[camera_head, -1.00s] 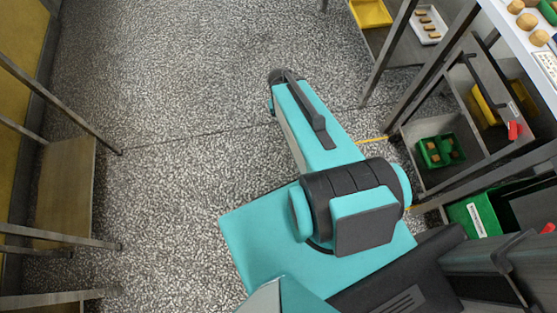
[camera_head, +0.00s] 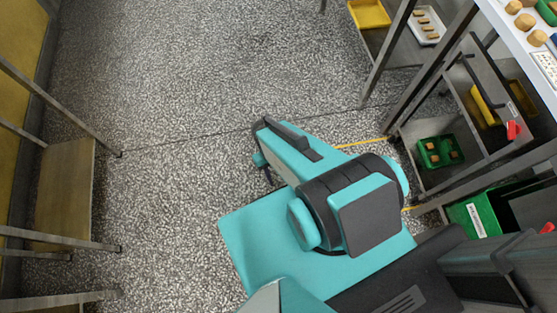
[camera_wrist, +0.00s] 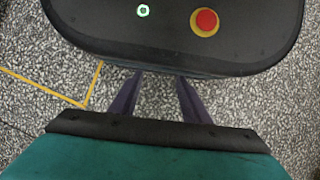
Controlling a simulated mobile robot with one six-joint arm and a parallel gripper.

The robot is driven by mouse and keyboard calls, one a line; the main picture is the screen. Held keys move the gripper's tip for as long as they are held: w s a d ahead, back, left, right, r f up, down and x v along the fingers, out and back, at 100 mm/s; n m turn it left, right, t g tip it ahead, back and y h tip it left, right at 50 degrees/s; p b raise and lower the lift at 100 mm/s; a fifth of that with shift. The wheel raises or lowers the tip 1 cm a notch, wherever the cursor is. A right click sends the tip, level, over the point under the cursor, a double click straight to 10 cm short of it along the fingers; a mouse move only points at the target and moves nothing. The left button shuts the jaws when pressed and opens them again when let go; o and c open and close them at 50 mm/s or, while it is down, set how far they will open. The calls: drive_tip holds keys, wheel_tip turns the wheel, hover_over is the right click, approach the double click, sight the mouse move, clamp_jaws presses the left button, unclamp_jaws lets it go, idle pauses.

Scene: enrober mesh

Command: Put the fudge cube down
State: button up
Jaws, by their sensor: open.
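My gripper (camera_wrist: 160,80) shows in the wrist view with its two dark fingers apart and nothing between them. Beyond the fingers lie the speckled floor and the dark top of my own base. In the head view my arm hides most of the gripper. I cannot single out the fudge cube. Small brown blocks (camera_head: 432,147) sit in a green tray (camera_head: 422,160) in the open bay at the right, away from my gripper. Round and blocky tan pieces (camera_head: 525,21) stand on the white counter (camera_head: 505,38) at the upper right.
A white tray (camera_head: 439,37) with brown bars and a yellow tray (camera_head: 369,14) are on a lower shelf at the upper right. A green crate (camera_head: 462,214) stands at the right. Metal-legged furniture with a wooden panel (camera_head: 64,195) lines the left. The floor (camera_head: 200,80) between is clear.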

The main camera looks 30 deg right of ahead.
drive_tip(key=shift+r, duration=0.1)
drive_tip(key=w+d+r+n+t+p, duration=0.1)
drive_tip(key=w+d+r+n+p, duration=0.3)
drive_tip(key=w+d+r, duration=0.65)
drive_tip(key=w+d+r+n+t+p, duration=0.2)
drive_tip(key=w+d+r+p, duration=0.45)
drive_tip(key=d+r, duration=0.65)
drive_tip(key=d+r+n+t+h+p, duration=0.1)
drive_tip(key=d+r+n+p, duration=0.35)
drive_tip(key=d+r, duration=1.5)
drive_tip(key=s+d+r+n+h+p, duration=0.1)
drive_tip(key=s+d+r+p, duration=0.1)
drive_tip(key=s+d+r, duration=0.4)
drive_tip(key=s+d+r+n+h+p, duration=0.1)
drive_tip(key=s+d+r, duration=0.6)
drive_tip(key=r, duration=0.8)
drive_tip(key=s+d+r+n+h+p, duration=0.1)
drive_tip(key=s+d+r+p, duration=0.4)
drive_tip(key=d+r, duration=0.5)
drive_tip(key=shift+s+r+n, duration=0.65)
drive_tip(key=shift+s+r, duration=0.1)
drive_tip(key=shift+s, duration=0.15)
drive_tip(key=shift+d+f, duration=0.1)
drive_tip(key=p, duration=0.2)
hover_over(527, 1)
drive_tip(key=w+a, duration=0.1)
drive_tip(key=shift+w+f, duration=0.1)
drive_tip(key=shift+f, duration=3.85)
